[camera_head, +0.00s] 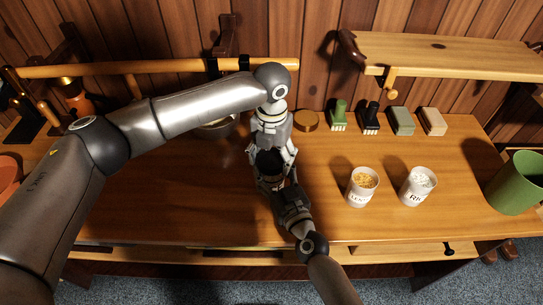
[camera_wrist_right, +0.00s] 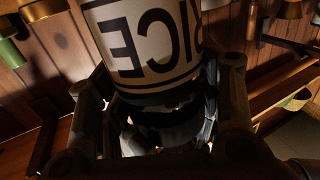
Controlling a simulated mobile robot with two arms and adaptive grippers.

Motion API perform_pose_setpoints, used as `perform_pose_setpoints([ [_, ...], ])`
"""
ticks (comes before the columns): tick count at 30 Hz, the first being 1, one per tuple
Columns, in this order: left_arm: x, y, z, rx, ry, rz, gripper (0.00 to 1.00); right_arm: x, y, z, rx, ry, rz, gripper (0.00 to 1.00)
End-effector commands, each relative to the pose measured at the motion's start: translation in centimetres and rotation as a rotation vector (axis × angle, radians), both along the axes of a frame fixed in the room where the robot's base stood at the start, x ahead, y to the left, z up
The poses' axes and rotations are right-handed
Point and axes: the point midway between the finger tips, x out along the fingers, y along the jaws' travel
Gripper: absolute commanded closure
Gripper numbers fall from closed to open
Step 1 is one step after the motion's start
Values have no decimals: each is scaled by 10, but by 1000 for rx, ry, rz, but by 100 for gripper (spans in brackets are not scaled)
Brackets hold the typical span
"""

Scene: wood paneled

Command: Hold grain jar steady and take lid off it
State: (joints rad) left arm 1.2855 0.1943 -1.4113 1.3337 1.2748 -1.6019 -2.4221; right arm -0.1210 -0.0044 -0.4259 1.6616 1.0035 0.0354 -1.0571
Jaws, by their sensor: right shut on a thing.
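A pale jar (camera_wrist_right: 140,62) with a black-framed label showing the letters "ICE" fills the top of the right wrist view. In the head view my right gripper (camera_head: 280,190) comes up from below, and the jar is mostly hidden between the two grippers. My left gripper (camera_head: 270,155) points down just above and against that spot. Its fingertips are hidden, so its opening cannot be told.
Two open white jars, one with yellow grain (camera_head: 362,188) and one with white grain (camera_head: 417,188), stand to the right. A green bin (camera_head: 517,184) stands far right. The front-left table is clear.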

Motion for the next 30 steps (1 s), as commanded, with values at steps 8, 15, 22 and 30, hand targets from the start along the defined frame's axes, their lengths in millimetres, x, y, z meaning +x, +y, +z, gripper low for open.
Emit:
perform_pose_setpoints([
  [8, 0, 0, 0, 0, 0, 0, 18, 0, 0, 1, 0, -1, 0, 100],
  [15, 1, 0, 7, -1, -2, 0, 18, 0, 0, 1, 0, -1, 0, 100],
  [22, 1, 0, 37, -1, -2, 1, 18, 0, 0, 0, 0, -1, 0, 100],
  [30, 0, 0, 45, 0, 1, 0, 18, 0, 0, 1, 0, -1, 0, 100],
])
